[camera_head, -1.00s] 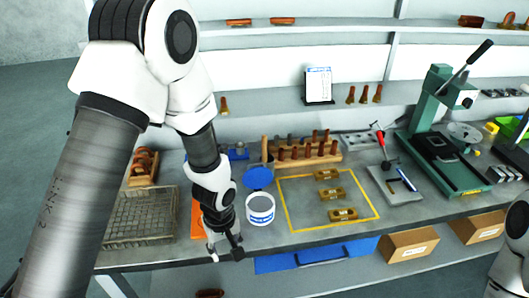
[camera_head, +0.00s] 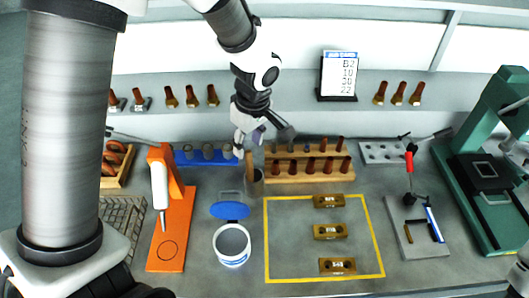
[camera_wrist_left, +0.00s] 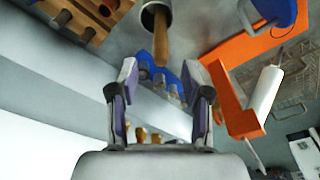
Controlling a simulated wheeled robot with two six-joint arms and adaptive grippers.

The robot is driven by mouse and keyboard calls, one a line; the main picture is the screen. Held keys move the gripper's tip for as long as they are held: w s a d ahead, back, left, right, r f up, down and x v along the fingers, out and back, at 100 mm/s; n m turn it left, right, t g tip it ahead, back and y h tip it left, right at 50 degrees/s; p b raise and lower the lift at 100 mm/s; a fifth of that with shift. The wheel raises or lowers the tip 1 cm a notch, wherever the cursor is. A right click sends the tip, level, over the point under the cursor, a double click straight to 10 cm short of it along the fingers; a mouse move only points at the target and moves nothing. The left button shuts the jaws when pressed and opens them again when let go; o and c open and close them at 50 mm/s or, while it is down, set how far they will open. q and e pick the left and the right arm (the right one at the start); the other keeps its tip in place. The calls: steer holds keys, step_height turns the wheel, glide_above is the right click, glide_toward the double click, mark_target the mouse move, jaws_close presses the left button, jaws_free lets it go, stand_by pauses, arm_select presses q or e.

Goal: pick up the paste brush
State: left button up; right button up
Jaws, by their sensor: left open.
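The paste brush (camera_head: 249,165) looks to be the wooden handle standing upright in a small metal cup (camera_head: 257,188) behind the white tub. Its bristles are hidden in the cup. In the left wrist view the handle (camera_wrist_left: 161,42) points from the metal cup (camera_wrist_left: 150,17) towards the gap between my fingers. My left gripper (camera_head: 252,140) is open and empty, close by the top of the handle. In the left wrist view the fingers (camera_wrist_left: 161,75) are apart, with the handle's end near the gap and not gripped. My right gripper is out of view.
A white tub (camera_head: 232,258) with a blue lid (camera_head: 230,210) stands in front of the cup. A wooden rack (camera_head: 300,178) of handled tools is to the right, a blue holder (camera_head: 203,156) and an orange stand (camera_head: 178,225) to the left. A yellow-outlined area (camera_head: 266,240) holds brass blocks.

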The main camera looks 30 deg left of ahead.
mark_target(248, 162)
arm_select(q)
steer(key=shift+w+f, duration=0.2)
steer(key=shift+f, duration=0.15)
steer(key=f+p, duration=0.1)
steer(key=f, duration=0.1)
steer(key=s+f+p, duration=0.1)
steer(key=f, duration=0.3)
steer(key=w+f, duration=0.1)
steer(key=shift+a, duration=0.25)
steer(key=shift+r, duration=0.1)
steer(key=shift+s, duration=0.2)
steer(key=c, duration=0.4)
steer(key=shift+s+r, duration=0.1)
jaws_close()
